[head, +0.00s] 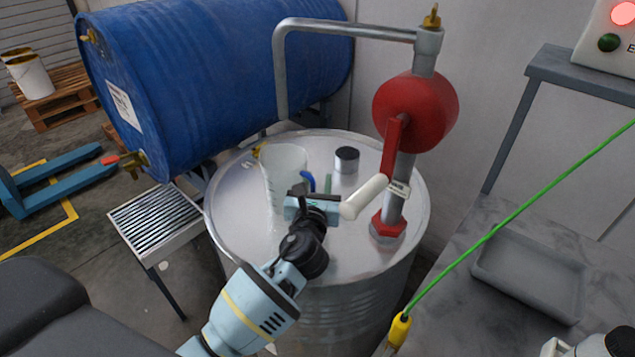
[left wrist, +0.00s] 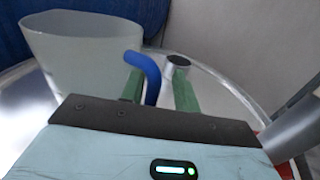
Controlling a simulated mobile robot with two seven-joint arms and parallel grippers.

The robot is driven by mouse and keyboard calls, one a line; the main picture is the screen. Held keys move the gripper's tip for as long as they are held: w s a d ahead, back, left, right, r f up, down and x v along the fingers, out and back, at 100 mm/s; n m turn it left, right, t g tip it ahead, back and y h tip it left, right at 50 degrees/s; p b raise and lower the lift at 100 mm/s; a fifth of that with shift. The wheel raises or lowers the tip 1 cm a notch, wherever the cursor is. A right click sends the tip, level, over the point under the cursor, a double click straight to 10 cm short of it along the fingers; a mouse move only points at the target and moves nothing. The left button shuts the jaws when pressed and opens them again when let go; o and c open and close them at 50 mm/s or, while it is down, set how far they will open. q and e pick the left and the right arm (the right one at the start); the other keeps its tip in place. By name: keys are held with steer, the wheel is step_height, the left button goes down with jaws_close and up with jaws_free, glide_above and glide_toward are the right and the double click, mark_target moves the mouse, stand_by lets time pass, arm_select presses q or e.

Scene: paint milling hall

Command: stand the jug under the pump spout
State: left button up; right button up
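The translucent jug (head: 283,172) stands upright on the drum lid (head: 345,245). Its blue handle (head: 309,180) points right. The grey pump spout (head: 281,85) comes down just above the jug's far rim in the head view; I cannot tell whether it is exactly over the mouth. My left gripper (head: 318,184) is at the handle. In the left wrist view its two green fingers (left wrist: 158,90) are apart, with the blue handle (left wrist: 150,76) between them, nearer the left finger, and the jug (left wrist: 80,45) beyond.
The red pump (head: 415,100) rises from the lid at right, with its white-gripped crank (head: 363,197) close to my left gripper. A dark-topped cap (head: 346,160) is on the lid. A blue drum (head: 215,75) lies behind. A grey tray (head: 530,275) is on the right bench.

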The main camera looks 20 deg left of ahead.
arm_select(q)
steer(key=v, duration=1.2)
steer(key=shift+r, duration=0.15)
stand_by(0.7)
stand_by(1.0)
steer(key=shift+s, duration=0.1)
stand_by(0.4)
